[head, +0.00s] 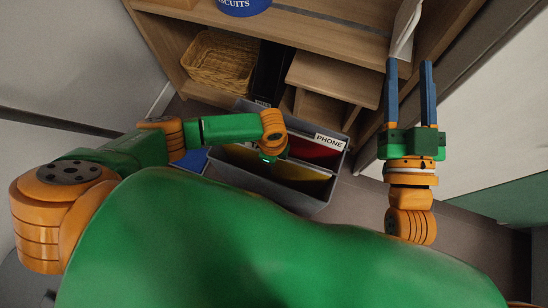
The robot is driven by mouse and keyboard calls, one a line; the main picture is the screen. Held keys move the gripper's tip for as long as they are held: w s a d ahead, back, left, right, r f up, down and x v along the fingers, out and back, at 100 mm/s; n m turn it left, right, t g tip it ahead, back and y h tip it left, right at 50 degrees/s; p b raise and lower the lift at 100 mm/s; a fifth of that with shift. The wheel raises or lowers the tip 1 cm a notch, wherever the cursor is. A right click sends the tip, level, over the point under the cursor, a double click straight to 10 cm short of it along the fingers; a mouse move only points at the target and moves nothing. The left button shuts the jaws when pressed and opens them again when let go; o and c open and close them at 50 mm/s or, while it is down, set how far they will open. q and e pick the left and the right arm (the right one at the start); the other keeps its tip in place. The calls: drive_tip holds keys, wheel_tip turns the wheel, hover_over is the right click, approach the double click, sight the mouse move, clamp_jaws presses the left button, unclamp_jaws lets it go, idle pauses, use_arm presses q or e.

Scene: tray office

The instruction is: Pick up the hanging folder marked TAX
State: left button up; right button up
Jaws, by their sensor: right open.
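A grey file box (312,202) stands on the floor below the shelves. In it are a red folder (312,153) and a yellow folder (297,171). A white tab reading PHONE (329,142) shows at the back right. No tab reading TAX can be read; my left arm and my body cover part of the box. My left gripper (269,157) points down over the box, mostly hidden behind its wrist, and its fingers cannot be made out. My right gripper (409,68) is open and empty, right of the box, its blue fingers pointing towards the top.
A wooden shelf unit (320,38) stands behind the box, with a wicker basket (220,62) and a blue biscuit tin (243,5) on it. A blue item (190,161) lies left of the box. A pale wall or panel (480,125) is close to my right gripper.

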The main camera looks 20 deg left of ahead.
use_arm(q)
drive_tip(key=shift+f, duration=0.4)
clamp_jaws()
use_arm(e)
drive_tip(key=r, duration=0.1)
drive_tip(key=s+r+t, duration=0.1)
drive_tip(key=r+y, duration=0.1)
drive_tip(key=shift+s+a+r+t, duration=0.1)
drive_tip(key=shift+s+r+t, duration=0.15)
drive_tip(key=shift+t, duration=0.15)
idle(0.6)
